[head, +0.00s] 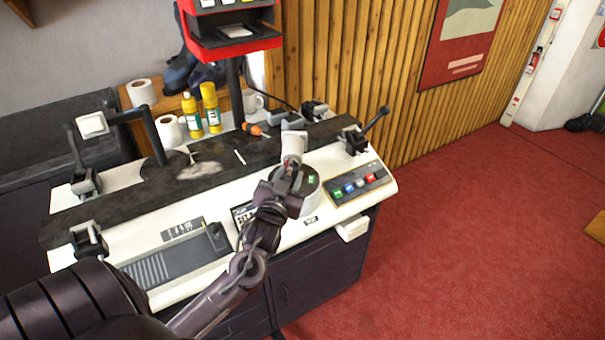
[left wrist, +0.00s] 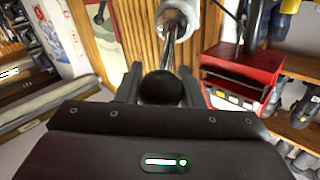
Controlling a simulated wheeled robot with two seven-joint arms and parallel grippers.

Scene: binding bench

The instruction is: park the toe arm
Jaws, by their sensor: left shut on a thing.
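My left gripper (head: 286,178) is over the right half of the white bench (head: 152,287). In the left wrist view its two fingers (left wrist: 160,84) are closed around a black ball knob (left wrist: 160,90). A metal rod (left wrist: 168,52) runs from the knob to a white cylinder (left wrist: 178,16). I take this knobbed rod to be the toe arm. In the head view the white cylinder (head: 293,147) stands just beyond the gripper, and the gripper hides the knob. A round base with a green display (head: 311,180) sits beside the gripper. My right gripper is not in view.
A button panel (head: 357,184) and a black-knobbed lever (head: 376,120) are at the bench's right end. A red-framed unit (head: 235,45) stands behind on a post. Yellow bottles (head: 211,108) and paper rolls (head: 141,92) are at the back left. Red floor (head: 470,240) is open to the right.

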